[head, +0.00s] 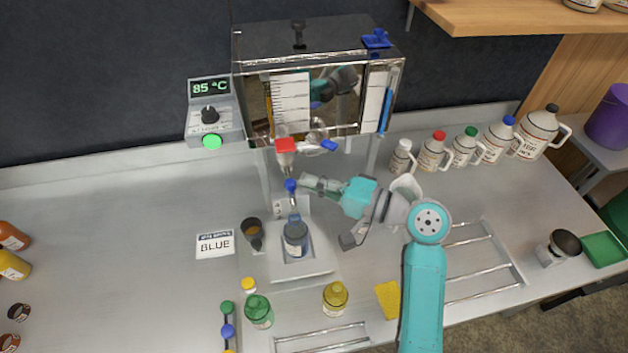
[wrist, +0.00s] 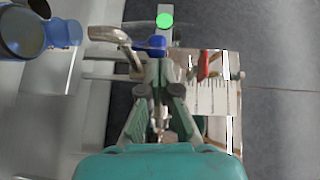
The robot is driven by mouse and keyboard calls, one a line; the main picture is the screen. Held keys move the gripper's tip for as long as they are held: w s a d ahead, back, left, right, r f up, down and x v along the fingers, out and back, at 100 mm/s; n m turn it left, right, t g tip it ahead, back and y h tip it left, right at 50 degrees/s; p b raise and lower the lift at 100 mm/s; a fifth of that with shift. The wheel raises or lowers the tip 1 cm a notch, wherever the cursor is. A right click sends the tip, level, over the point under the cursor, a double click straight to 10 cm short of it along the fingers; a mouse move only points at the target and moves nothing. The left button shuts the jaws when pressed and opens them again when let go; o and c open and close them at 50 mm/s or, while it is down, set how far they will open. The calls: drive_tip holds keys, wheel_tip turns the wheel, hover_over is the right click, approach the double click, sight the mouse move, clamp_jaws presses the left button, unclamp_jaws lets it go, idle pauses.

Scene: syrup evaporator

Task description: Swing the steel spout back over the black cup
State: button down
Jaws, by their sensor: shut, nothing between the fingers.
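The steel spout (head: 294,202) hangs below a blue knob (head: 290,186), above the blue bottle (head: 295,238). In the wrist view the curved spout (wrist: 108,34) runs left from the blue knob (wrist: 150,44) and its tip ends near the mouth of the blue bottle (wrist: 62,32). The black cup (head: 251,228), brownish inside, stands left of the bottle, apart from the spout's tip. My gripper (head: 304,182) is shut and empty, just right of the blue knob; its fingertips (wrist: 160,66) are close to the knob. Whether they touch it, I cannot tell.
The steel evaporator box (head: 315,90) stands behind, with a red-topped valve (head: 285,146) above the spout. A "BLUE" card (head: 215,243) lies left of the cup. Green (head: 258,312) and yellow (head: 335,298) bottles stand in front. The counter at left is mostly clear.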

sight(291, 202)
drive_tip(key=shift+s+a, duration=0.1)
drive_tip(key=shift+s+a+m+t, duration=0.2)
drive_tip(key=shift+m+t, duration=0.2)
drive_tip(key=shift+t, duration=0.2)
drive_tip(key=shift+s+a+m+t+h, duration=0.4)
drive_tip(key=shift+a+m+t+h, duration=0.35)
drive_tip(key=shift+t, duration=0.35)
drive_tip(key=shift+s+a+m+t+h, duration=0.2)
drive_tip(key=shift+a+m+t+h, duration=0.35)
drive_tip(key=shift+m+t, duration=0.1)
drive_tip(key=shift+s+a+m+t+h, duration=0.2)
drive_tip(key=shift+a+m+t+h, duration=0.25)
drive_tip(key=shift+t, duration=0.2)
drive_tip(key=w+a+m+t+h, duration=0.3)
drive_tip(key=w+a+h, duration=0.1)
drive_tip(key=a, duration=0.7)
drive_tip(key=shift+w, duration=0.1)
